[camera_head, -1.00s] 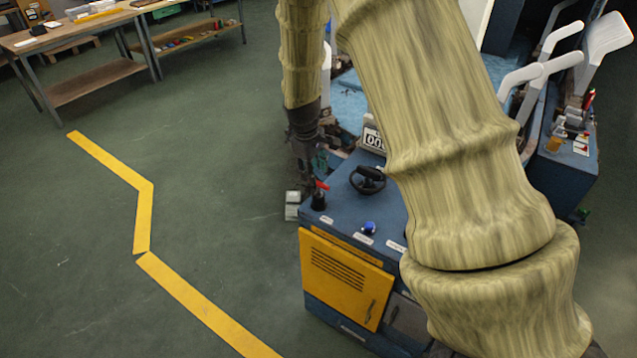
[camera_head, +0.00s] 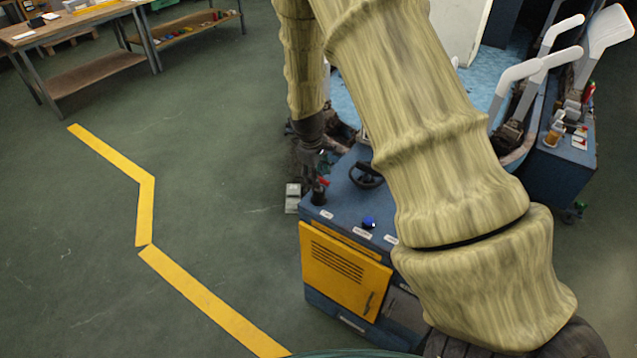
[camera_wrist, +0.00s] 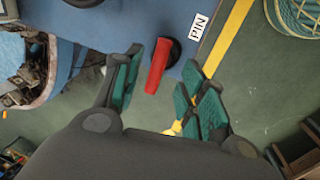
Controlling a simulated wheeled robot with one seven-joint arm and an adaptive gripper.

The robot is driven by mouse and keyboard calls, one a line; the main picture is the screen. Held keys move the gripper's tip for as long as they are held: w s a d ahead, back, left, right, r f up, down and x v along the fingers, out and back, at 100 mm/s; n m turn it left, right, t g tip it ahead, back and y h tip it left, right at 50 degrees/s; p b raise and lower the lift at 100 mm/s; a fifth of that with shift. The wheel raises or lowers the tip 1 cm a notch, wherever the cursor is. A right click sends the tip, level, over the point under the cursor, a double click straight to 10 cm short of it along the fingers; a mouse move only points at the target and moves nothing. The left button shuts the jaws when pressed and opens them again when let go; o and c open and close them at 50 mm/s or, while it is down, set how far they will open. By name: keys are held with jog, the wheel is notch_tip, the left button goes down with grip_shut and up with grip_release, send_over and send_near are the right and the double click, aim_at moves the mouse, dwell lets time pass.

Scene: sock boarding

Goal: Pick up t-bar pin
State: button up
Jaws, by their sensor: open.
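The t-bar pin shows a red bar (camera_wrist: 158,66) on a round black base at the edge of the blue console top, beside a white PIN label (camera_wrist: 199,26). In the head view its red top (camera_head: 324,182) is small, just below my dark gripper (camera_head: 312,158). In the wrist view my gripper (camera_wrist: 162,72) is open, with its green-padded fingers on either side of the red bar. A gap shows on both sides, and the gripper holds nothing. Whether the fingers are level with the bar in height I cannot tell.
The blue console (camera_head: 340,210) has a black handwheel (camera_head: 366,175), a blue button (camera_head: 369,222) and a yellow door (camera_head: 345,272). White sock forms (camera_head: 516,78) stand at the right. A wooden bench (camera_head: 75,35) is far left; the green floor between is open.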

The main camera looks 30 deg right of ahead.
jog(key=shift+d+f+p, duration=0.3)
jog(key=shift+f+p, duration=0.15)
jog(key=shift+f, duration=0.55)
jog(key=shift+d+f+p, duration=0.25)
jog(key=shift+f+p, duration=0.15)
jog(key=shift+f, duration=0.6)
grip_shut()
